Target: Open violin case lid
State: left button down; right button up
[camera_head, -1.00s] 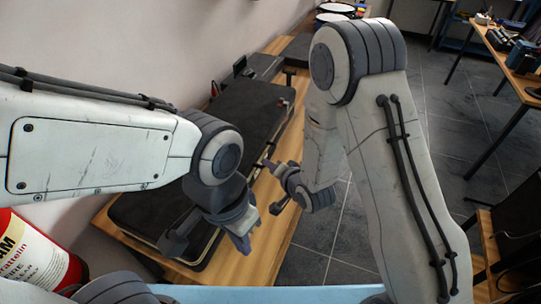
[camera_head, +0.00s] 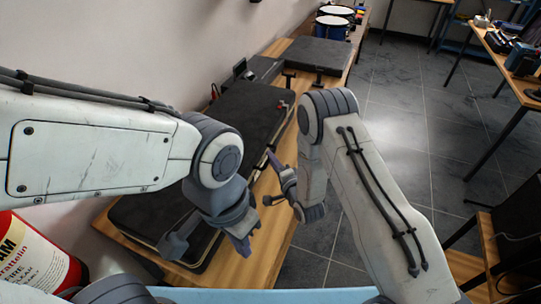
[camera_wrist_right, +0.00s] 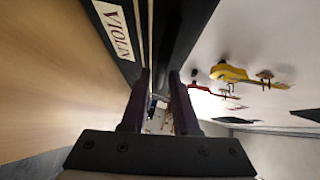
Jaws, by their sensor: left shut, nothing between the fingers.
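The long black violin case (camera_head: 252,112) lies on the wooden table with its lid looking closed; my left arm covers its middle. In the right wrist view the case (camera_wrist_right: 184,28) shows as dark strips at the top, with a white VIOLIN label (camera_wrist_right: 114,30) on its side. My right gripper (camera_head: 270,180) is at the case's right, front-facing side, fingers parted. In the right wrist view its fingers (camera_wrist_right: 160,85) are open, pointing at the case edge; contact cannot be told.
Another flat black case (camera_head: 318,53) lies further back on the table, with blue drums (camera_head: 332,27) behind it. A red extinguisher (camera_head: 35,262) stands at lower left. A wall runs along the left. Open floor (camera_head: 400,125) lies right of the table.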

jog(key=shift+x, duration=1.05)
grip_shut()
dwell(0.7)
